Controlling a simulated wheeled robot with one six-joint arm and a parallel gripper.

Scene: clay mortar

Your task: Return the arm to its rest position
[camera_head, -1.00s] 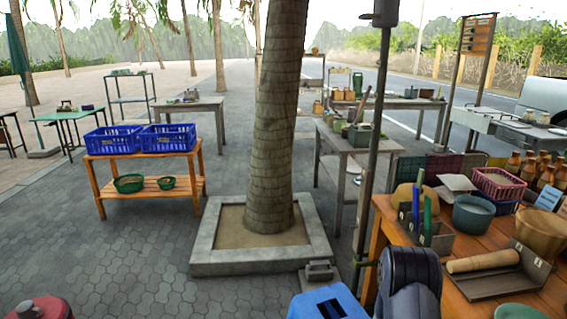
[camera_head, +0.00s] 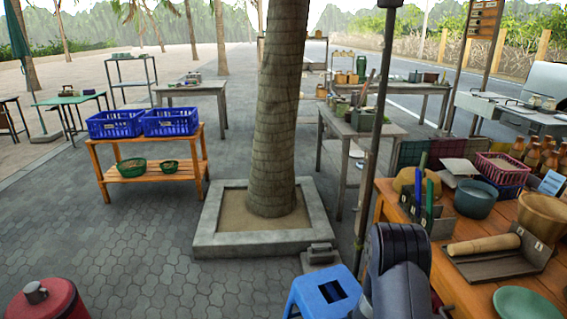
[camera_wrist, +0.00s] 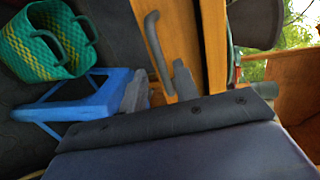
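My arm (camera_head: 403,262) shows as a dark, rounded link at the lower middle right of the head view, in front of the wooden table's left edge. My gripper is outside the head view. In the wrist view, a broad dark link with bolts fills the bottom. Two small grey pieces, possibly my gripper's fingers (camera_wrist: 160,87), stick up past it, apart from each other. I cannot tell whether they are fingers or whether the gripper is open. No held object is visible.
The wooden table (camera_head: 482,230) at right holds a rolling pin (camera_head: 484,245), bowls and bottles. A blue stool (camera_head: 308,291) stands beside my arm. A red canister (camera_head: 50,300) is at lower left. A green woven basket (camera_wrist: 25,48) shows in the wrist view.

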